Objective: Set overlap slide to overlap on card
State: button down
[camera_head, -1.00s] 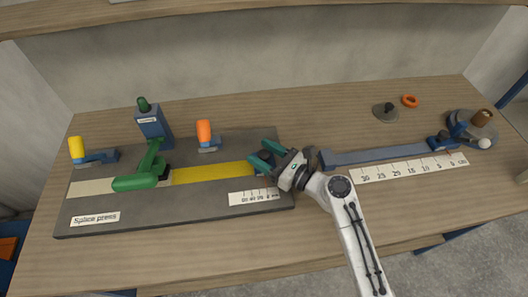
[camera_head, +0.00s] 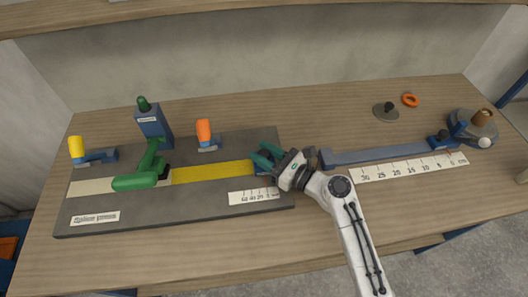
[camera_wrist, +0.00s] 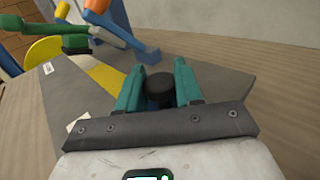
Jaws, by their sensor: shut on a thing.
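The splice press is a dark grey board (camera_head: 210,205) on the left of the table. A blue slide (camera_head: 262,168) sits at the board's right end, above a small white scale (camera_head: 253,196). My gripper (camera_head: 265,157) is over this slide, with its teal fingers around it. In the wrist view my gripper (camera_wrist: 160,88) is shut on the slide's black knob (camera_wrist: 158,82), one finger on each side. The slide's body is mostly hidden below the knob. No card with an overlap value can be made out.
A yellow strip (camera_head: 212,172) runs along the board to a green-handled lever (camera_head: 140,180). Orange (camera_head: 204,132) and yellow (camera_head: 76,148) handles stand behind it. A blue rail (camera_head: 380,154) with a long scale (camera_head: 410,168) lies to the right. The front table edge is clear.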

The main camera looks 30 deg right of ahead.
jog(key=shift+w+a+r+p, duration=0.3)
jog(key=shift+a+r+p, duration=0.2)
jog(key=shift+a, duration=0.25)
jog(key=shift+w+a+f, duration=0.1)
jog(key=shift+a+f, duration=0.05)
jog(key=shift+a, duration=0.1)
jog(key=c, duration=0.8)
grip_release()
jog(key=shift+f, duration=0.1)
jog(key=shift+s+d+f, duration=0.15)
jog(key=shift+s, duration=0.1)
jog(key=b+v, duration=0.2)
jog(key=v, duration=0.8)
jog(key=shift+s, duration=0.15)
